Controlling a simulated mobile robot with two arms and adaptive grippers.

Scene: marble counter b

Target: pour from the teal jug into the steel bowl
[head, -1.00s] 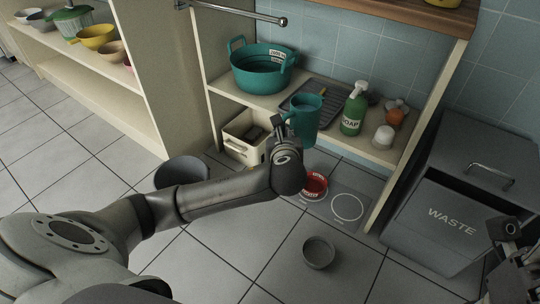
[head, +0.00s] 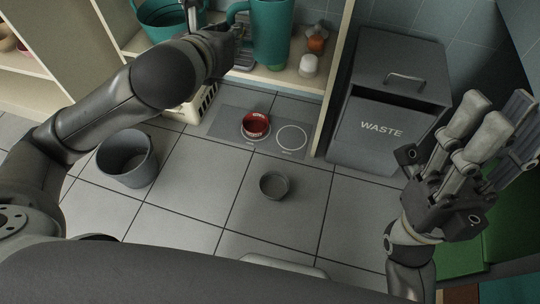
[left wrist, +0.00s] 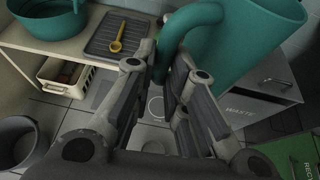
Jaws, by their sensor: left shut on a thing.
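The teal jug (head: 272,38) is raised in front of the shelf, looking roughly upright; its top is cut off in the head view. In the left wrist view the jug (left wrist: 245,40) fills the upper right. My left gripper (head: 240,30) is shut on its handle; the fingers (left wrist: 160,75) close around the handle's lower part. The jug's contents are hidden. A small round grey bowl (head: 274,186), which looks like the steel bowl, sits on the tiled floor below and in front of the jug. My right gripper (head: 490,125) is raised at the right, away from both.
A red bowl (head: 255,126) stands on a grey mat (head: 225,121) beside an empty white circle. A grey WASTE bin (head: 385,110) is at the right, a dark bucket (head: 127,160) at the left. The shelf (head: 285,75) holds small jars. Floor around the grey bowl is clear.

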